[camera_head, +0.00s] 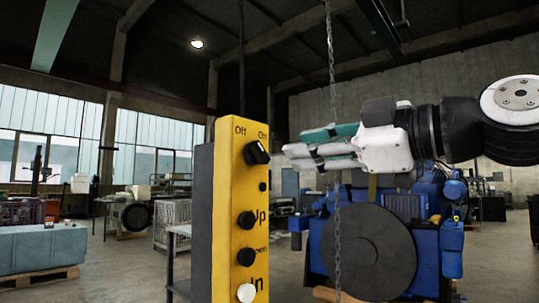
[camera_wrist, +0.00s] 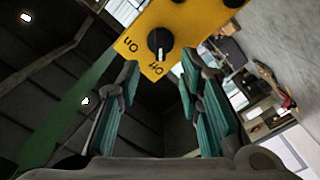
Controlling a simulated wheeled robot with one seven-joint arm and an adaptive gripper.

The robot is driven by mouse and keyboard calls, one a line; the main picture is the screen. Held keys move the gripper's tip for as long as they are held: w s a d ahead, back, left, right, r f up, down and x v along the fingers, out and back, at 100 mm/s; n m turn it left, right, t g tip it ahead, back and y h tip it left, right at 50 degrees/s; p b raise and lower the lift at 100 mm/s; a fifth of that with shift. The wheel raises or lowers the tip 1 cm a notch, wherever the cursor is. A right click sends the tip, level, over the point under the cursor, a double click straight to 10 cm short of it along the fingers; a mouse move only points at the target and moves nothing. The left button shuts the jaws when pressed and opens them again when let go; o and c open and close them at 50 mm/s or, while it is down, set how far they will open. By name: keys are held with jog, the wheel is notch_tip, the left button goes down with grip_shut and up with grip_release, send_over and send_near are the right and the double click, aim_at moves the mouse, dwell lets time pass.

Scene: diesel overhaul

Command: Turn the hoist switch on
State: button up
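The hoist switch is a black rotary knob (camera_head: 257,152) at the top of a yellow control box (camera_head: 228,215), with "Off" and "On" printed above it. In the wrist view the knob (camera_wrist: 160,43) shows a white line that points towards the "Off" label. My gripper (camera_head: 292,152) is just right of the knob in the head view, fingers pointing at the box. In the wrist view my gripper (camera_wrist: 160,78) is open, its teal-padded fingers apart and empty. The knob lies ahead of the fingertips, roughly between them; no contact is visible.
More black buttons (camera_head: 247,220) and a white one (camera_head: 246,293) sit lower on the box. A blue engine (camera_head: 425,245) stands behind, below my arm.

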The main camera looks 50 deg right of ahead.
aim_at(263, 152)
jog(key=w, duration=0.8)
jog(key=shift+w+a, duration=0.1)
jog(key=shift+a, duration=0.1)
grip_shut()
